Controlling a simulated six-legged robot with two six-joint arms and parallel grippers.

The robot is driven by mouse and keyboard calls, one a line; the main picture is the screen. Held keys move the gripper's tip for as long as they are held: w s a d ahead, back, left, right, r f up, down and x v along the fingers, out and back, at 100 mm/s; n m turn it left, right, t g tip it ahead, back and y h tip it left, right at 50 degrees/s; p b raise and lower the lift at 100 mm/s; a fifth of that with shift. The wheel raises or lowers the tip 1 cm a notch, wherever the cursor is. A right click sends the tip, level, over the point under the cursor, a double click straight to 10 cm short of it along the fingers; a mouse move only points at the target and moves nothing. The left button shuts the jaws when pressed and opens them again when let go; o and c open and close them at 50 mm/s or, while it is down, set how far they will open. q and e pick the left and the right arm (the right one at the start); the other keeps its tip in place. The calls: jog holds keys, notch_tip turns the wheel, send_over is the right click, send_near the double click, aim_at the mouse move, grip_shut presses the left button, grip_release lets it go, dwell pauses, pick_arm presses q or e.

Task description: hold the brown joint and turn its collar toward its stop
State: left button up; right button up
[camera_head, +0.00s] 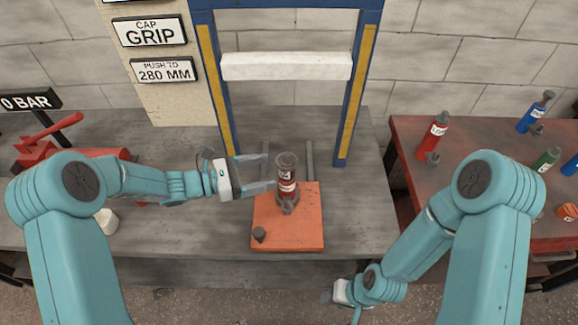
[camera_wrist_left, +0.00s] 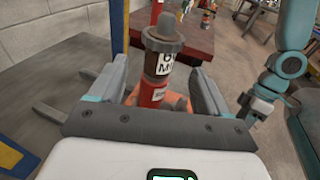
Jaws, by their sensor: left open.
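The brown joint (camera_head: 287,180) stands upright on an orange plate (camera_head: 265,218) on the bench. It has a grey top, a brown body with a white label, and a red lower part; a grey lug shows at its base. The left wrist view shows the joint (camera_wrist_left: 158,65) between the two fingers. My left gripper (camera_head: 270,172) is open, with one finger on each side of the joint; I cannot tell whether either touches it. My right gripper (camera_head: 334,296) hangs low in front of the bench, away from the joint, and its fingers are too small to read.
A blue and yellow frame (camera_head: 208,85) with a white crossbar stands behind the plate. A red tool (camera_head: 45,140) lies at the left. A red table (camera_head: 400,150) with bottle-like parts stands at the right.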

aim_at(282, 169)
pick_arm(q)
jog(key=shift+b+x, duration=0.75)
jog(key=shift+x, duration=2.1)
jog(key=c, duration=0.9)
jog(key=shift+c, duration=0.2)
